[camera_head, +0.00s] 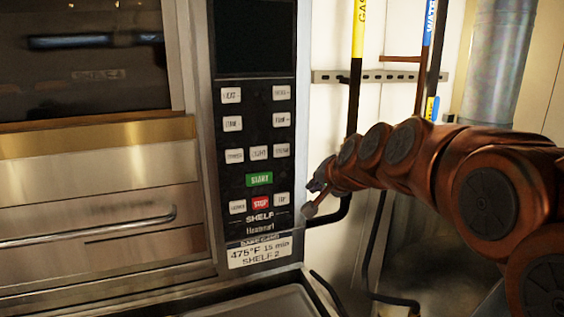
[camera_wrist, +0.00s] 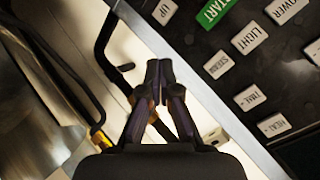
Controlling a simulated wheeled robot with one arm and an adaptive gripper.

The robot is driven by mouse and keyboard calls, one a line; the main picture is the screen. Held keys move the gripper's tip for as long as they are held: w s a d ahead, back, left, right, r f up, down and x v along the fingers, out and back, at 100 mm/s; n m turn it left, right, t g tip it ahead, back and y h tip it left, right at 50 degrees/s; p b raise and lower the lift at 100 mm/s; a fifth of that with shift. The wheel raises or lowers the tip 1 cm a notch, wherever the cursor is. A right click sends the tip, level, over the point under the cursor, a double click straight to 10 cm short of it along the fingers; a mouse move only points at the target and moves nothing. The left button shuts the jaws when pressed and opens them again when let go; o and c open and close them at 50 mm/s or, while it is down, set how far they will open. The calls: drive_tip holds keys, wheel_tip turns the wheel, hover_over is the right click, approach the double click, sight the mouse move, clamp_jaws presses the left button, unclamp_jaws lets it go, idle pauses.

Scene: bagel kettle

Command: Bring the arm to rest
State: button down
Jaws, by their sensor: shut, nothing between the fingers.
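My arm reaches in from the right in the head view, and my gripper (camera_head: 308,200) is at its left end, just right of the oven's control panel (camera_head: 258,115). In the wrist view my gripper (camera_wrist: 159,68) is shut with its fingertips together and nothing between them. The fingertips show over the panel's metal edge and the pale wall beside it. I cannot tell whether they touch anything. The panel also shows in the wrist view (camera_wrist: 285,90), with its green START button (camera_wrist: 214,11) near the top.
The oven (camera_head: 90,160) with its door handle (camera_head: 90,228) fills the left. A red STOP button (camera_head: 260,203) and a label reading 475°F 15 min SHELF 2 (camera_head: 259,251) are on the panel. Yellow GAS (camera_head: 358,30) and blue WATER (camera_head: 430,25) pipes stand behind my arm.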

drive_tip(key=s+d+f+n+g+h, duration=0.1)
drive_tip(key=s+f, duration=0.6)
drive_tip(key=s, duration=0.7)
drive_tip(key=s+d+f+n+g+h, duration=0.1)
drive_tip(key=s+d+f+n+g, duration=0.2)
drive_tip(key=s, duration=1.1)
drive_tip(key=s+d+f+n+g+h, duration=0.2)
drive_tip(key=s+d+f+g, duration=0.4)
drive_tip(key=s+f, duration=0.6)
drive_tip(key=s+g, duration=0.2)
drive_tip(key=shift+s+d+f, duration=0.3)
drive_tip(key=shift+s+f, duration=0.05)
drive_tip(key=shift+d, duration=0.1)
